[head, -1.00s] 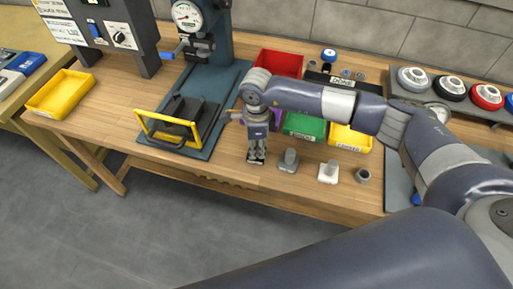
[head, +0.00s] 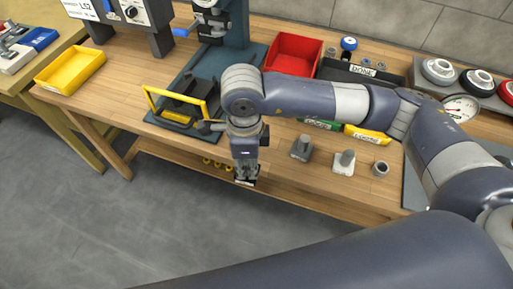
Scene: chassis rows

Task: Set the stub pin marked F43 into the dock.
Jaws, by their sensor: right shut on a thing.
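My right gripper (head: 246,174) points down at the front edge of the bench, left of the grey block. It is shut on a small part, mostly hidden between the fingers; I cannot read any F43 mark or tell whether it is the stub pin. A dark grey block with a stub on top (head: 301,148), a white block with a grey stub (head: 344,162) and a small grey collar (head: 380,169) stand in a row on the bench to its right. I cannot tell which thing is the dock. My left gripper is out of view.
A press stand (head: 235,45) with a yellow-framed guard (head: 182,112) stands left of my arm. Behind my arm are a red bin (head: 293,54), partly hidden green and yellow bins and a dark DONE tray (head: 362,72). A yellow tray (head: 70,71) sits at left.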

